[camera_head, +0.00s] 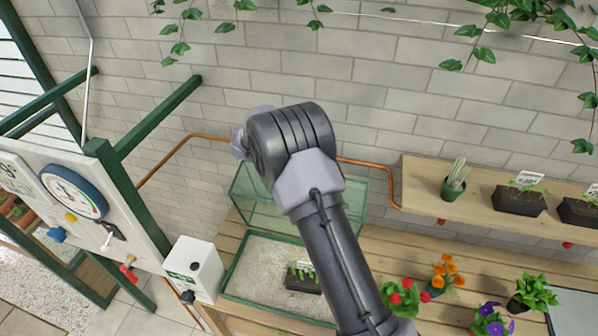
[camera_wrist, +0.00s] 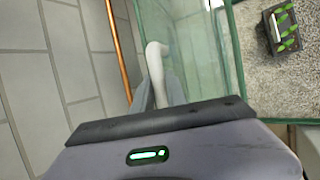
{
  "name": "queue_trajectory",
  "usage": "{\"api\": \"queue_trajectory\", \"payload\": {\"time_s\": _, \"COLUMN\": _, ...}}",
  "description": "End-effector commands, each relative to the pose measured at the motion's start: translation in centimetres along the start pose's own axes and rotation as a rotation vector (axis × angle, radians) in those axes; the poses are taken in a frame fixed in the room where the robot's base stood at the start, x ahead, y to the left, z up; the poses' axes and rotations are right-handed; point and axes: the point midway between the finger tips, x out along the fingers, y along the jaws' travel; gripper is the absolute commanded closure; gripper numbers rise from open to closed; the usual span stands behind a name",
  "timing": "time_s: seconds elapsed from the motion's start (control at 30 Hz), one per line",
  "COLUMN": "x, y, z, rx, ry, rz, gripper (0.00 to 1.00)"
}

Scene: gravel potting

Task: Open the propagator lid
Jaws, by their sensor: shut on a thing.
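The propagator (camera_head: 226,282) is a green-framed box on the wooden bench, with pale grit and a small black tray of seedlings (camera_head: 303,278) inside. Its clear lid (camera_head: 251,212) stands raised at the back, near the brick wall, and the grit shows uncovered in front of it. In the wrist view the green-edged glass of the lid (camera_wrist: 197,50) runs up beside a pale curved handle (camera_wrist: 157,58). My gripper (camera_wrist: 160,88) is shut on this handle. In the head view my arm hides the gripper and part of the lid.
A copper pipe (camera_head: 172,158) runs along the brick wall behind. A white box (camera_head: 194,266) stands left of the propagator. Flower pots (camera_head: 404,297) stand on the bench to the right, below a wooden shelf (camera_head: 420,188) with plants.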

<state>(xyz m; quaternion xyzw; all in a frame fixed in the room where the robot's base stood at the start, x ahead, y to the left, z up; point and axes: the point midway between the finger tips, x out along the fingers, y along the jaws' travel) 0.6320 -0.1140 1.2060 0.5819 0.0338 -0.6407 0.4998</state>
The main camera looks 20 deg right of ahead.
Motion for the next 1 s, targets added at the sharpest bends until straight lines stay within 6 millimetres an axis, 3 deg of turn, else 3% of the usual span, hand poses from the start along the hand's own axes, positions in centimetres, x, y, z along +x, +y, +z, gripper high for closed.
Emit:
{"api": "queue_trajectory", "payload": {"time_s": 0.23, "x": 0.0, "y": -0.1, "z": 0.0, "rx": -0.001, "ry": -0.001, "rz": 0.000, "gripper": 1.00}}
{"api": "queue_trajectory", "payload": {"time_s": 0.27, "x": 0.0, "y": -0.1, "z": 0.0, "rx": -0.001, "ry": -0.001, "rz": 0.000, "gripper": 0.79}}
{"api": "queue_trajectory", "payload": {"time_s": 0.37, "x": 0.0, "y": -0.1, "z": 0.0, "rx": -0.001, "ry": -0.001, "rz": 0.000, "gripper": 0.61}}
{"api": "queue_trajectory", "payload": {"time_s": 0.7, "x": -0.4, "y": 0.0, "z": 0.0, "rx": -0.001, "ry": 0.000, "rz": 0.001, "gripper": 0.61}}
{"api": "queue_trajectory", "payload": {"time_s": 0.83, "x": -3.1, "y": 0.0, "z": -0.1, "rx": -0.001, "ry": 0.002, "rz": 0.002, "gripper": 0.61}}
{"api": "queue_trajectory", "payload": {"time_s": 1.0, "x": -9.0, "y": 0.0, "z": -0.1, "rx": -0.001, "ry": 0.003, "rz": 0.002, "gripper": 0.61}}
